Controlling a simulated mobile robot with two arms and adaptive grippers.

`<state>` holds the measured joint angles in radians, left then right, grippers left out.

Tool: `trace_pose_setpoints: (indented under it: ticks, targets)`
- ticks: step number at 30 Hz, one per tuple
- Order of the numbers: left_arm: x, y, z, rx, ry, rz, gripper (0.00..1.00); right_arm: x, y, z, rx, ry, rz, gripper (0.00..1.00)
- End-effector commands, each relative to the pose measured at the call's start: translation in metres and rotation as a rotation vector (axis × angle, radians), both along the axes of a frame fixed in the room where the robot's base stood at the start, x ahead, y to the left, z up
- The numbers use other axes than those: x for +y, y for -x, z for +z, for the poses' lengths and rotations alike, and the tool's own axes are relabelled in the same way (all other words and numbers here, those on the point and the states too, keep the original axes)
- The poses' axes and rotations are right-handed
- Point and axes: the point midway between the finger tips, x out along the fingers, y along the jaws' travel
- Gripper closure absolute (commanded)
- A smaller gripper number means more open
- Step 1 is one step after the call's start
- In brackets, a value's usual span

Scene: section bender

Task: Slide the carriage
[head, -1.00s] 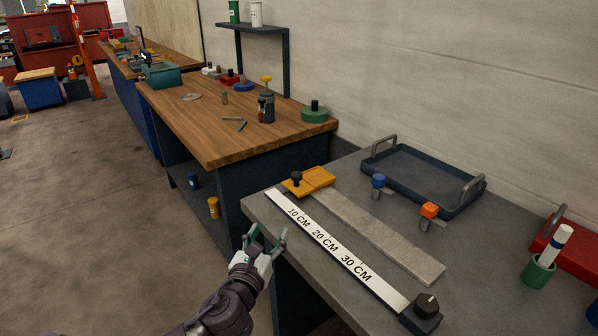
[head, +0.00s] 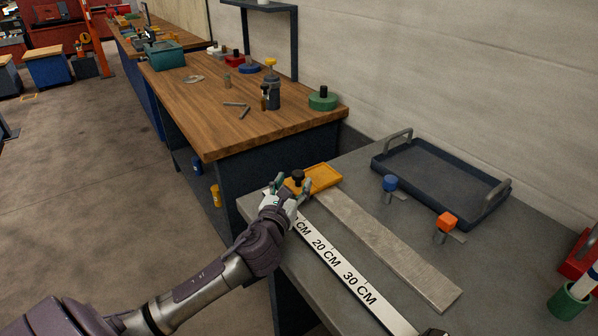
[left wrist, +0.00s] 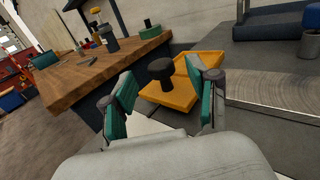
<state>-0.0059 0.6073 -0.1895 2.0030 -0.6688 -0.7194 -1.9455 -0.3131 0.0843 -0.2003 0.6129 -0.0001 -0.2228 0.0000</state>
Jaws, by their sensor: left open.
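The carriage is a yellow block (head: 323,177) with a black knob (head: 298,176), at the far left end of the grey metal bar (head: 390,250). A white scale marked in centimetres (head: 345,268) runs beside the bar. My left gripper (head: 291,186) is open at the carriage, with its fingers near the knob. In the left wrist view the black knob (left wrist: 162,72) stands on the yellow carriage (left wrist: 168,95) between the two green-padded fingers and slightly beyond them. I cannot tell whether either finger touches it.
A blue knob (head: 390,183) and an orange knob (head: 446,221) stand right of the bar. A dark tray (head: 430,175) with handles lies behind them. A green cup (head: 568,303) is at the right. A wooden bench (head: 220,125) stands to the left across a gap.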

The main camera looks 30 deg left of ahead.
Motion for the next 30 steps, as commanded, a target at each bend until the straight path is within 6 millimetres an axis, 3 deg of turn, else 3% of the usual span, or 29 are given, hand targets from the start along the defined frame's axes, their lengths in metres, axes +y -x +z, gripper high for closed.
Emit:
trace_pose_setpoints:
  ticks: [3, 9, 20, 30]
  targets:
    - [0.006, -0.022, 0.001, -0.002, -0.001, 0.001, 0.41, 0.0, -0.007, 0.0, -0.01, 0.0, -0.001, 0.6]
    - [0.012, -0.042, -0.001, 0.001, 0.0, 0.0, 0.41, 0.001, -0.019, 0.001, -0.029, -0.002, -0.001, 0.6]
    - [0.013, -0.047, -0.001, 0.001, -0.001, -0.002, 0.41, 0.006, -0.019, 0.001, -0.029, -0.008, -0.003, 0.6]
    - [0.013, -0.046, -0.001, 0.001, -0.001, -0.002, 0.95, 0.008, -0.015, 0.001, -0.023, -0.011, -0.003, 0.6]
